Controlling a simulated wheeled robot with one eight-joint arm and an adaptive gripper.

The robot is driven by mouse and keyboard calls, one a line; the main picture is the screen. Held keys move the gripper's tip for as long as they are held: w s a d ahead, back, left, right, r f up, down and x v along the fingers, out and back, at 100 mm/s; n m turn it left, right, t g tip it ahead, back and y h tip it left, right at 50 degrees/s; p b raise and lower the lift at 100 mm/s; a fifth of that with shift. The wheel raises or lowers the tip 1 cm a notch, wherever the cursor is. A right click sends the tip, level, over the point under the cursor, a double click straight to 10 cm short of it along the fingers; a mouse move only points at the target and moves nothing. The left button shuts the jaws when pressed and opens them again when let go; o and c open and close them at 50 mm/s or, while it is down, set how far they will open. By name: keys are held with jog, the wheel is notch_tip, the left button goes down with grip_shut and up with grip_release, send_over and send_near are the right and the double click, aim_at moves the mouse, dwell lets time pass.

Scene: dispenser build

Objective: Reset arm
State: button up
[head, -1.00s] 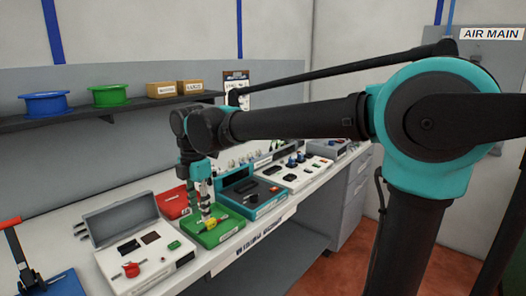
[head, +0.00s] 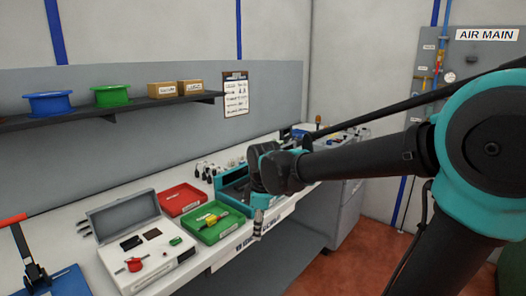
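My arm reaches in from the right of the head view, with its wrist over the front part of the workbench (head: 70,212). My gripper (head: 257,232) hangs down from the wrist at the bench's front edge, just right of the green tray (head: 224,235). It is small and partly hidden under the wrist, and I cannot tell whether its fingers are open or shut. A yellow-handled item (head: 212,219) lies in the green tray, apart from the gripper.
A red tray (head: 181,200) and an open white case (head: 170,262) stand left of the green tray. A teal-edged tray (head: 232,184) sits behind my wrist. A shelf (head: 130,107) holds spools and boxes. Red floor (head: 350,258) is clear in front.

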jog(key=s+d+f+m+t, duration=0.1)
jog(key=s+d+f+m, duration=0.3)
jog(key=d+f+m, duration=0.2)
jog(key=s+d+f+m+t, duration=0.1)
jog(key=s+d+f+m, duration=0.3)
jog(key=d+m, duration=0.6)
jog(key=d+f, duration=0.2)
jog(key=d, duration=0.2)
jog(key=shift+s+f+t+h, duration=0.2)
jog(key=shift+t+h, duration=0.1)
jog(key=shift+h, duration=0.1)
